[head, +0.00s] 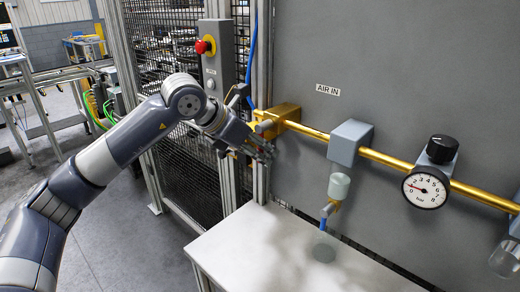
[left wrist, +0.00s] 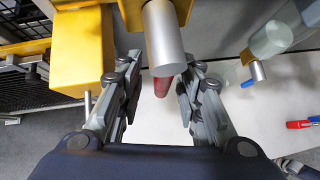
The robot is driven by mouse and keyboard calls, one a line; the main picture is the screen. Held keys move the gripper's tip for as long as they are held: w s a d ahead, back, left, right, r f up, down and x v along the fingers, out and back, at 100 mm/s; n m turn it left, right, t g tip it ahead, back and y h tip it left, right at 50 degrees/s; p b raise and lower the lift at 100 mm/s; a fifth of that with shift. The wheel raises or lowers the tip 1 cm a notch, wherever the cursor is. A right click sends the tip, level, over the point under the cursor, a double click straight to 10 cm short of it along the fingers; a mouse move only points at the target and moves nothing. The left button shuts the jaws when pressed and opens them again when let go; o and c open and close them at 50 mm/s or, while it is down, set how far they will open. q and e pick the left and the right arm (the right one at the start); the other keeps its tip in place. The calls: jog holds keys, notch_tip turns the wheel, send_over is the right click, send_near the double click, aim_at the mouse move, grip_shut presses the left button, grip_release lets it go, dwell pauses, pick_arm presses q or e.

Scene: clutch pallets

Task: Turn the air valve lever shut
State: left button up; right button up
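The brass air valve block (head: 280,117) sits on the grey panel at the left end of the brass pipe, below the "AIR IN" label (head: 327,90). My left gripper (head: 262,150) is just below and in front of it and hides the lever in the head view. In the left wrist view the left gripper (left wrist: 160,98) is open. A grey cylinder (left wrist: 166,40) and a red piece (left wrist: 162,86), seemingly the lever, show between its fingers, with a gap on each side. Yellow valve parts (left wrist: 82,45) lie just beyond.
A filter bowl (head: 338,186) hangs right of the valve, then a pressure gauge (head: 425,188) with a black knob (head: 441,149). A white table (head: 280,255) lies below. A red stop button (head: 204,46) and mesh fence (head: 165,90) stand left.

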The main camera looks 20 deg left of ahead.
pick_arm(q)
jog(key=shift+s+a+r, duration=0.15)
jog(key=shift+s+r, duration=0.15)
jog(key=shift+r, duration=0.15)
jog(key=v, duration=1.1)
jog(key=shift+a+f, duration=0.1)
